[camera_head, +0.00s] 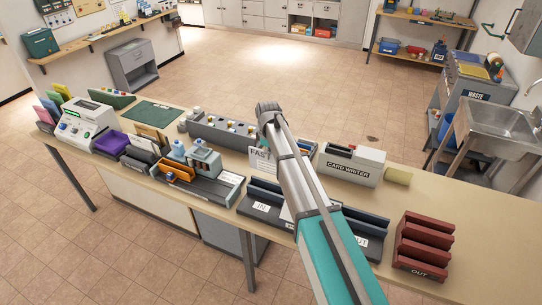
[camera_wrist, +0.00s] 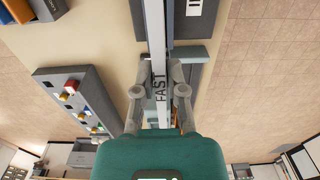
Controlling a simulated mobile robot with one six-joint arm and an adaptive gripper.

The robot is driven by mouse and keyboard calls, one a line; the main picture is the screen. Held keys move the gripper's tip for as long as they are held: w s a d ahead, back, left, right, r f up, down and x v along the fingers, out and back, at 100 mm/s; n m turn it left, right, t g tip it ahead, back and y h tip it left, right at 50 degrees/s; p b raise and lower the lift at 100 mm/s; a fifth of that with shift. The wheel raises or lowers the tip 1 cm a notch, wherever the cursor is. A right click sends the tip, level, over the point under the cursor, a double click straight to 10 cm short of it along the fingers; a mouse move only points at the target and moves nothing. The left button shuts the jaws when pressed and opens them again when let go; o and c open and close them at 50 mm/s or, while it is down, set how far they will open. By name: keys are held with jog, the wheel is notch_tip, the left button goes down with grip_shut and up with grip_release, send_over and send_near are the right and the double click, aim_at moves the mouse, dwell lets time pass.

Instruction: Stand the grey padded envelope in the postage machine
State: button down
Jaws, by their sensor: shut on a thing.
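My gripper (camera_wrist: 159,92) is shut on a pale grey, flat, thick piece marked FAST, which I take for the grey padded envelope (camera_wrist: 155,45). The wrist view shows it nearly edge-on as a long strip between the fingers. In the head view its marked face (camera_head: 262,160) shows upright above the counter, left of my arm, which hides the fingers and the rest. No label names the postage machine. Which is meant I cannot tell.
A grey rack with coloured knobs (camera_head: 225,133) stands beside the held piece; it also shows in the wrist view (camera_wrist: 78,105). A white CARD WRITER (camera_head: 352,165), a dark front tray (camera_head: 262,208) and a red OUT rack (camera_head: 422,248) stand around. The counter's right end is bare.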

jog(key=shift+d+r+p, duration=0.15)
jog(key=shift+r+p, duration=0.55)
jog(key=shift+r, duration=0.15)
jog(key=shift+d+r+p, duration=0.15)
jog(key=shift+r+p, duration=0.5)
jog(key=shift+r, duration=0.15)
jog(key=b, duration=0.7)
send_over(270, 173)
jog(key=w, duration=0.1)
notch_tip(270, 173, down, 7)
jog(key=shift+a+r, duration=0.1)
jog(key=shift+r, duration=0.05)
jog(key=shift+f+b, duration=1.7)
jog(key=shift+f, duration=0.2)
jog(key=shift+f+b, duration=0.3)
jog(key=shift+b, duration=0.05)
jog(key=shift+f+b, duration=1.35)
jog(key=shift+f+b, duration=1.45)
